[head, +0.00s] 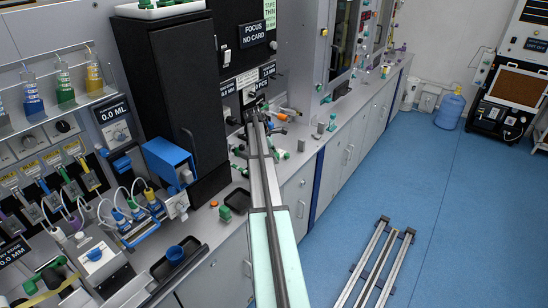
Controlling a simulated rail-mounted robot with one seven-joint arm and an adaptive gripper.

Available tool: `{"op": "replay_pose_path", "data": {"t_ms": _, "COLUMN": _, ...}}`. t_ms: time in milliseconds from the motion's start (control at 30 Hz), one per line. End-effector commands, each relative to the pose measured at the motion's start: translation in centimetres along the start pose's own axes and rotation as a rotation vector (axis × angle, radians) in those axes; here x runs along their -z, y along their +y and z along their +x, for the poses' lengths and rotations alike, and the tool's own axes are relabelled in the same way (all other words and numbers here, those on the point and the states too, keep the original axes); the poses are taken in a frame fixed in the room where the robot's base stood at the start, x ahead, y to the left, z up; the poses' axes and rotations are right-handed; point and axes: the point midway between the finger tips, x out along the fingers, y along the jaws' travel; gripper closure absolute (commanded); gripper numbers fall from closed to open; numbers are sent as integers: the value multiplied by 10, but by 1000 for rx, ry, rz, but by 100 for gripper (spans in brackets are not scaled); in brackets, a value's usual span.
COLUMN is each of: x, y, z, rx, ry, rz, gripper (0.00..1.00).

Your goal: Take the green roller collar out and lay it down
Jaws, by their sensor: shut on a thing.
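My gripper (253,98) is small and dark at the far end of my long arm, close against the front of the black machine (240,60). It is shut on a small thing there. What it holds is too small and too dark to make out. I cannot single out the green roller collar for sure. A green block (224,213) stands on the counter to the left of my arm.
A small tray (237,200) lies by the counter edge. Bottles (63,84) stand on a shelf. Rails (375,262) lie on the open blue floor.

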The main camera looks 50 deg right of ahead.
Motion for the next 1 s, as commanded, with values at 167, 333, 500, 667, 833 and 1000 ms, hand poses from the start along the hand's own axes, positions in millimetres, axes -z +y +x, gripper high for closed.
{"op": "replay_pose_path", "data": {"t_ms": 167, "x": -1, "y": 0, "z": -2, "rx": -1, "ry": 0, "rz": 0, "gripper": 100}}
{"op": "replay_pose_path", "data": {"t_ms": 333, "x": 4, "y": 0, "z": 10, "rx": -1, "ry": 0, "rz": 0, "gripper": 100}}
{"op": "replay_pose_path", "data": {"t_ms": 500, "x": 11, "y": 0, "z": 26, "rx": 0, "ry": 0, "rz": 0, "gripper": 100}}
{"op": "replay_pose_path", "data": {"t_ms": 667, "x": 18, "y": 0, "z": 42, "rx": -1, "ry": 0, "rz": 1, "gripper": 100}}
{"op": "replay_pose_path", "data": {"t_ms": 833, "x": 23, "y": 0, "z": 54, "rx": -1, "ry": 0, "rz": 0, "gripper": 100}}
{"op": "replay_pose_path", "data": {"t_ms": 1000, "x": 24, "y": 0, "z": 57, "rx": -1, "ry": 0, "rz": 1, "gripper": 100}}
